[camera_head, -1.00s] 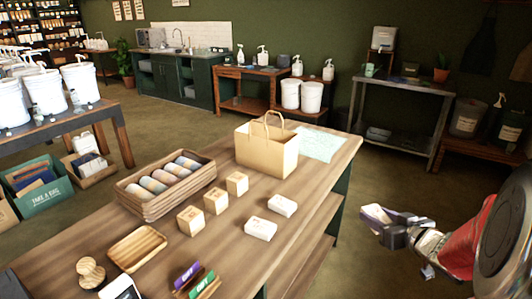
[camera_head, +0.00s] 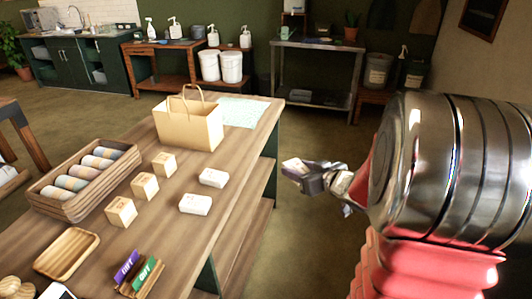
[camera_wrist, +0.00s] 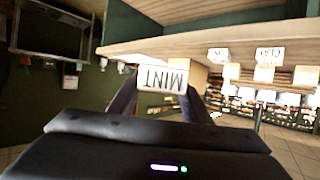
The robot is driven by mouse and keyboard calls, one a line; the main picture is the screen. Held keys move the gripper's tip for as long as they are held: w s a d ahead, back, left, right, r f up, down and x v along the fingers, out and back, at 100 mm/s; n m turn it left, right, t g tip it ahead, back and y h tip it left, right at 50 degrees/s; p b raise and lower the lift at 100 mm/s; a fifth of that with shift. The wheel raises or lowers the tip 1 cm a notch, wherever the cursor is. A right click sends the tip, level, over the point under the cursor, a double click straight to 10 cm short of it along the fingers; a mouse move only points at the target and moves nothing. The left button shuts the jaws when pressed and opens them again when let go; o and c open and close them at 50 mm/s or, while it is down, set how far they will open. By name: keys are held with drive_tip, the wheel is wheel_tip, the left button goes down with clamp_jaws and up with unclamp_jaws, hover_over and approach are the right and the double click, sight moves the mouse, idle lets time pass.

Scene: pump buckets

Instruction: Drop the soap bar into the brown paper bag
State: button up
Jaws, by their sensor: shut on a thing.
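My gripper (camera_head: 304,174) is shut on a pale soap bar (camera_head: 294,165) and holds it in the air to the right of the wooden table. In the wrist view, the soap bar (camera_wrist: 163,79) sits between the two dark fingers and its white face reads MINT, upside down. The brown paper bag (camera_head: 187,127) stands upright on the table with its handles up, to the left of my gripper and apart from it. The inside of the bag is hidden.
On the table (camera_head: 232,165) stand two white boxes (camera_head: 204,190), several small tan boxes (camera_head: 145,186), a basket of wrapped rolls (camera_head: 60,203) and an empty wooden tray (camera_head: 67,253). A pale sheet (camera_head: 243,111) lies behind the bag. Open floor lies right of the table.

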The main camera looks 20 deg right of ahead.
drive_tip(key=shift+m+h, duration=0.5)
drive_tip(key=shift+h, duration=0.1)
drive_tip(key=w+a+f, duration=0.1)
drive_tip(key=w+a, duration=0.1)
drive_tip(key=a, duration=0.5)
drive_tip(key=w+a+f, duration=0.2)
drive_tip(key=w+a, duration=0.1)
drive_tip(key=a, duration=0.4)
drive_tip(key=w+a+f, duration=0.1)
drive_tip(key=w+a, duration=0.1)
drive_tip(key=a, duration=0.6)
drive_tip(key=shift+w+f, duration=0.25)
drive_tip(key=shift+w, duration=0.1)
drive_tip(key=shift+s+a+f, duration=0.1)
drive_tip(key=shift+a+f, duration=0.1)
drive_tip(key=shift+a, duration=0.3)
drive_tip(key=shift+d, duration=0.2)
